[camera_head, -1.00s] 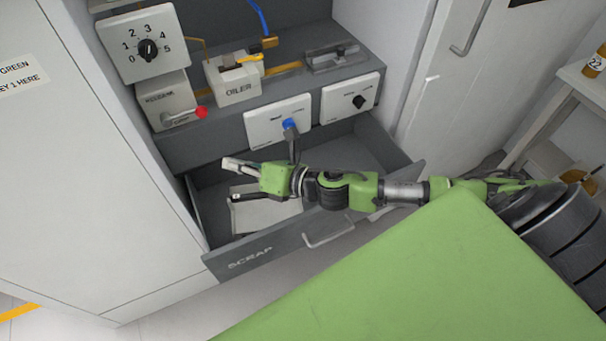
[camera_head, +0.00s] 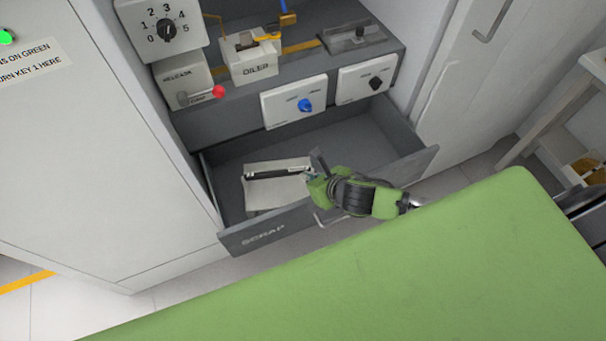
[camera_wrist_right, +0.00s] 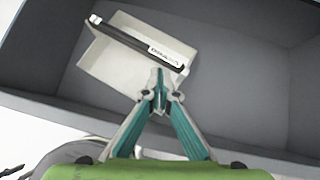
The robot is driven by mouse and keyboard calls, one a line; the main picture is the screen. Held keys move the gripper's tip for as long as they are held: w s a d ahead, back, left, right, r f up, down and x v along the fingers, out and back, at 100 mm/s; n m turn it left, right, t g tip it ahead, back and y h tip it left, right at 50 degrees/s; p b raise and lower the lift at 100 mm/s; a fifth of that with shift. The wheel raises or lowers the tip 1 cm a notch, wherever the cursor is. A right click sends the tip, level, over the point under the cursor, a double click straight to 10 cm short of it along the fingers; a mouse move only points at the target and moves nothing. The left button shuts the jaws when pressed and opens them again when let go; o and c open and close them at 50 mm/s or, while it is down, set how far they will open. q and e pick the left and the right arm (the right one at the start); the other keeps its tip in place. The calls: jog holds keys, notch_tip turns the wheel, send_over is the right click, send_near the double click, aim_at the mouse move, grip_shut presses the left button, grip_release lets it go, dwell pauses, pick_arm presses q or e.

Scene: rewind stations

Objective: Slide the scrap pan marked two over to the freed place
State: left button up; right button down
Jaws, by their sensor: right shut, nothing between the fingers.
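A pale grey scrap pan (camera_head: 272,194) lies at the left side of the open drawer (camera_head: 262,236), whose front reads SCRAP. A dark bar with a white label runs across the pan; the label is too small to read. The pan also shows in the right wrist view (camera_wrist_right: 110,68). My right gripper (camera_head: 311,174) is at the pan's right side. In the right wrist view its closed fingertips (camera_wrist_right: 160,82) overlap the pan's near right edge, with nothing between them. I cannot tell whether they touch the pan. My left gripper is not in view.
The drawer's floor (camera_head: 350,142) right of the pan is bare. Above it sit a panel with a blue knob (camera_head: 305,106), a panel with a black knob (camera_head: 375,83), the oiler (camera_head: 254,69) and a red-tipped lever (camera_head: 218,92). A green surface (camera_head: 400,270) fills the foreground.

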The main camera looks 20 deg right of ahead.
aim_at(297, 171)
jog(key=shift+x, duration=1.75)
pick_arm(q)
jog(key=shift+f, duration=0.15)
pick_arm(e)
jog(key=w, duration=0.3)
jog(key=shift+w+a, duration=0.1)
jog(key=shift+a, duration=0.3)
pick_arm(q)
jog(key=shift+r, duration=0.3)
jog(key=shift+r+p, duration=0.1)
jog(key=shift+p, duration=0.2)
pick_arm(e)
jog(key=shift+r, duration=0.1)
